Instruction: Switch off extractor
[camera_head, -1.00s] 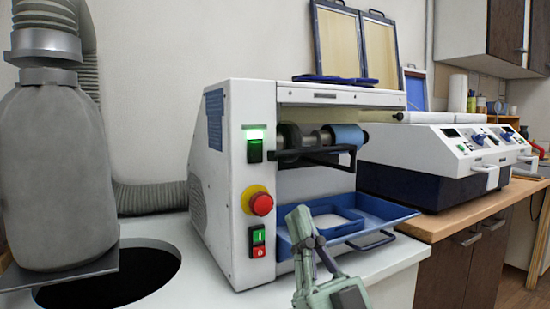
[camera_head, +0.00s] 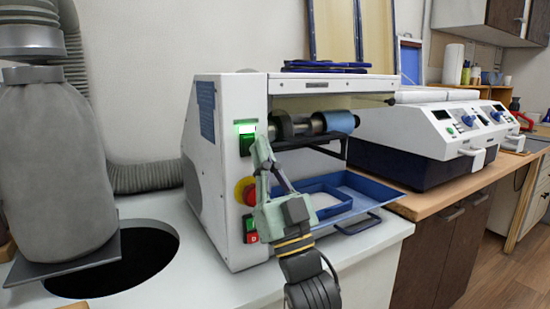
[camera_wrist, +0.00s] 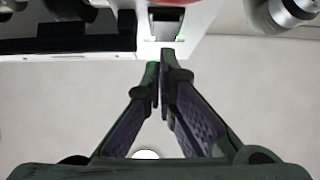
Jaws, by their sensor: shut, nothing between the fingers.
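The white grinding machine (camera_head: 225,160) stands on the bench, with its switches on a narrow front panel. A dark rocker switch (camera_head: 246,146) with a lit green-white lamp (camera_head: 245,128) above it is at the panel's top; the frames do not show which switch is the extractor's. The switch and its glow also show in the wrist view (camera_wrist: 166,22). My gripper (camera_head: 262,143) is shut and empty, with its tips close to the rocker switch; contact cannot be told. In the wrist view, its fingertips (camera_wrist: 159,64) are together just below the lit part.
A red emergency stop (camera_head: 250,192) on yellow and a green-and-red button pair (camera_head: 250,229) sit lower on the panel, partly hidden by my arm. A blue tray (camera_head: 345,201) juts out at the right.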

